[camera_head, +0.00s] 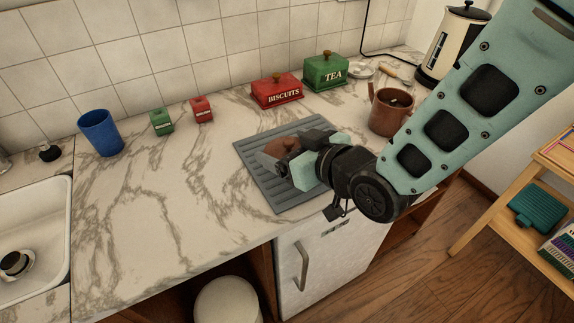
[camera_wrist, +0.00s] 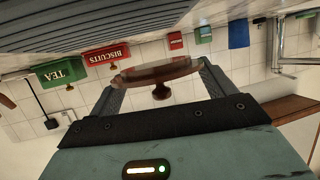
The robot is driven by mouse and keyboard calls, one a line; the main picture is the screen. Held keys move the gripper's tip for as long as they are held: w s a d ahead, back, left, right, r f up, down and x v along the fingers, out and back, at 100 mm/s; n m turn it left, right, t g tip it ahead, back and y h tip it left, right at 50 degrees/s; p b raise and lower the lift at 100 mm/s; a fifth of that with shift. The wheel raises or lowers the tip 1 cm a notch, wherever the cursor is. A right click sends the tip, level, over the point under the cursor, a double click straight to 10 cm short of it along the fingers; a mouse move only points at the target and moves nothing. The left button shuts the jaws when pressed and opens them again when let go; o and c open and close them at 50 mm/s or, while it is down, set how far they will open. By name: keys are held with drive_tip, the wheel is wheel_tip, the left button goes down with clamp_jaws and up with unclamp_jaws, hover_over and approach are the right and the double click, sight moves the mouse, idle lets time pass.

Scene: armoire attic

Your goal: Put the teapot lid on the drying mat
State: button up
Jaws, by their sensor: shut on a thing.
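The brown teapot lid (camera_head: 281,146) is between the fingers of my gripper (camera_head: 286,160), over the grey drying mat (camera_head: 272,187). In the wrist view, which is upside down, the lid (camera_wrist: 155,72) is a round brown disc with a knob, and both fingers of my gripper (camera_wrist: 158,82) close on its rim. The ridged mat (camera_wrist: 90,28) fills the upper left there, close to the lid. I cannot tell whether the lid touches it. The brown teapot (camera_head: 391,112) stands open on the counter to the right of the mat.
Behind the mat stand a red biscuits tin (camera_head: 277,92) and a green tea tin (camera_head: 326,72). Small green (camera_head: 161,122) and red (camera_head: 202,110) tins and a blue cup (camera_head: 101,133) are to the left. A kettle (camera_head: 452,45) is at the back right. The counter's left middle is clear.

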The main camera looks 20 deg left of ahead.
drive_tip(key=shift+f, duration=2.5)
drive_tip(key=shift+f, duration=0.1)
drive_tip(key=shift+f, duration=0.15)
drive_tip(key=o, duration=0.9)
